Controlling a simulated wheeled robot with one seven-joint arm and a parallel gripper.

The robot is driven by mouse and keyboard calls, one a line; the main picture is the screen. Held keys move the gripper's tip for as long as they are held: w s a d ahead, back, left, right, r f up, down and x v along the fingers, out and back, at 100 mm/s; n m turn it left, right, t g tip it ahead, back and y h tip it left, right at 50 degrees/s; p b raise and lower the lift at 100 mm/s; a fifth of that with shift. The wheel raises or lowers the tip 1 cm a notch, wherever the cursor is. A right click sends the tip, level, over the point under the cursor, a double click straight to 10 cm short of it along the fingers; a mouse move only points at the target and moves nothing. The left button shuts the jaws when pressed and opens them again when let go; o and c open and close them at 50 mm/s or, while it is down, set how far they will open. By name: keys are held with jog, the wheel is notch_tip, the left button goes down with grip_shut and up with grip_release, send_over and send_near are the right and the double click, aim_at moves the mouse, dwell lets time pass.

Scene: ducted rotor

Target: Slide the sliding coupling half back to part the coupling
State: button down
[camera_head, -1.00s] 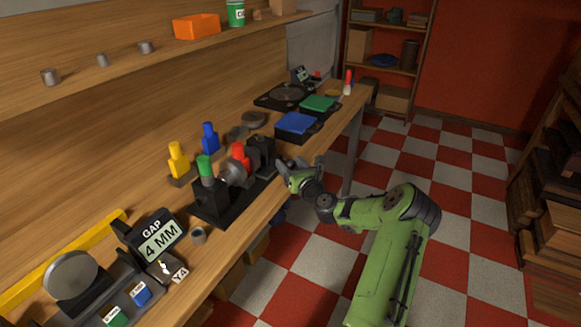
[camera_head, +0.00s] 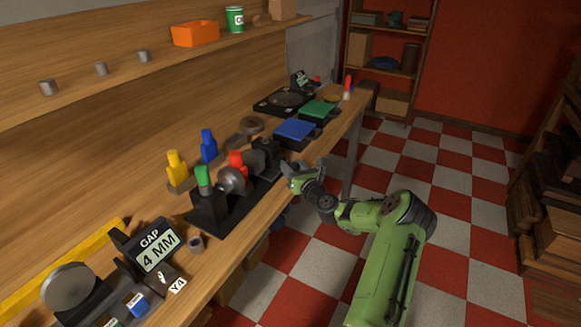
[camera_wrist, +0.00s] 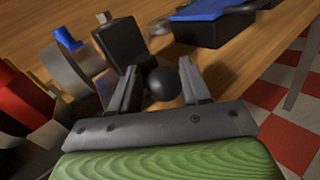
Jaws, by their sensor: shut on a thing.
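The coupling sits on a black stand (camera_head: 207,214) on the bench in the head view. Its near disc (camera_head: 231,180) is grey and faces the other, darker round half (camera_head: 256,161), which stands farther back beside a black upright block (camera_head: 268,146). A gap shows between the two halves. My gripper (camera_head: 288,171) is at the bench-side of the stand, level with the far half. A grey disc (camera_wrist: 68,78) shows to the left. How the knob joins the sliding half is hidden.
Green (camera_head: 203,176), red (camera_head: 237,162), yellow (camera_head: 175,165) and blue (camera_head: 208,145) upright pieces stand around the stand. Blue (camera_head: 295,130) and green (camera_head: 319,111) trays lie farther along the bench.

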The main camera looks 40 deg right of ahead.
jog(key=shift+s+d, duration=0.1)
jog(key=shift+d, duration=0.6)
jog(key=shift+a, duration=0.1)
jog(key=c, duration=0.7)
grip_release()
jog(key=shift+d, duration=0.2)
jog(key=shift+a, duration=0.1)
jog(key=p+v, duration=0.2)
jog(key=v, duration=1.3)
jog(key=shift+s+a+f, duration=0.1)
jog(key=shift+s+a, duration=0.15)
jog(key=shift+s, duration=0.05)
